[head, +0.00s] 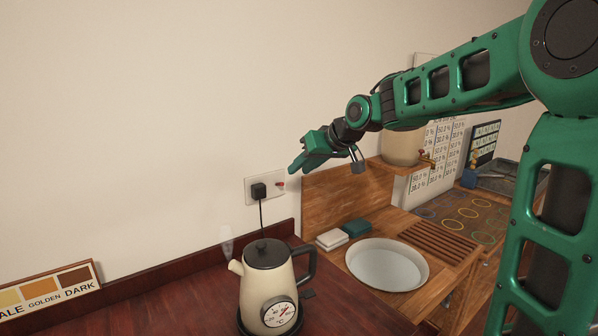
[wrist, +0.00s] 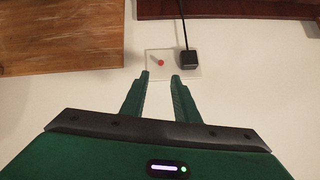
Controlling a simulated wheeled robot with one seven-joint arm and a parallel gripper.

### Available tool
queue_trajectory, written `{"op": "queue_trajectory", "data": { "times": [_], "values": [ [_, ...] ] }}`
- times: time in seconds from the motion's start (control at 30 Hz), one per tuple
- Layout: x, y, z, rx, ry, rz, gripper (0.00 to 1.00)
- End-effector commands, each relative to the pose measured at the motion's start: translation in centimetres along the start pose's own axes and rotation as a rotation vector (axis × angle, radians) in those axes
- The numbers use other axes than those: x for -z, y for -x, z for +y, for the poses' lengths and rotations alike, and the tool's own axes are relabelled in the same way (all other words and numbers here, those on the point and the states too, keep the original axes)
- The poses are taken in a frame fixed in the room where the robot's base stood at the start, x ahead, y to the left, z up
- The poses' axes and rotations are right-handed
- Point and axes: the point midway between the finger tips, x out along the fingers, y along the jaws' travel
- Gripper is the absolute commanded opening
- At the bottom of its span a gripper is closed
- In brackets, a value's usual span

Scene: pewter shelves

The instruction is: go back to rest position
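My gripper (head: 296,170) is at the end of the raised green arm, in front of the wall above the counter. In the wrist view my gripper (wrist: 159,76) shows two green fingers spread apart with nothing between them. Its fingertips point at a white wall socket (wrist: 152,68), and I cannot tell whether they touch it. The socket (head: 252,198) carries a red switch (wrist: 161,63) and a black plug (wrist: 188,60).
A cream kettle (head: 254,291) with a dial stands on the dark red counter (head: 200,290), below the gripper. A wooden stand holds a white basin (head: 385,268) and a beige urn (head: 403,147). A colour chart (head: 45,295) leans at left. The wall at upper left is clear.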

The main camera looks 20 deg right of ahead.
Motion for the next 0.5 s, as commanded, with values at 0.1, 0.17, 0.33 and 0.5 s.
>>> {"op": "queue_trajectory", "data": {
  "times": [0.1,0.17,0.33,0.5],
  "values": [
    [0.0,0.0,0.0,0.000,0.000,0.000,0.28],
    [0.0,0.0,0.0,0.000,0.000,0.000,0.28],
    [-0.8,0.4,0.5,-0.016,-0.009,-0.015,0.28],
    [-6.3,3.2,3.5,-0.119,-0.075,-0.119,0.28]
  ]
}}
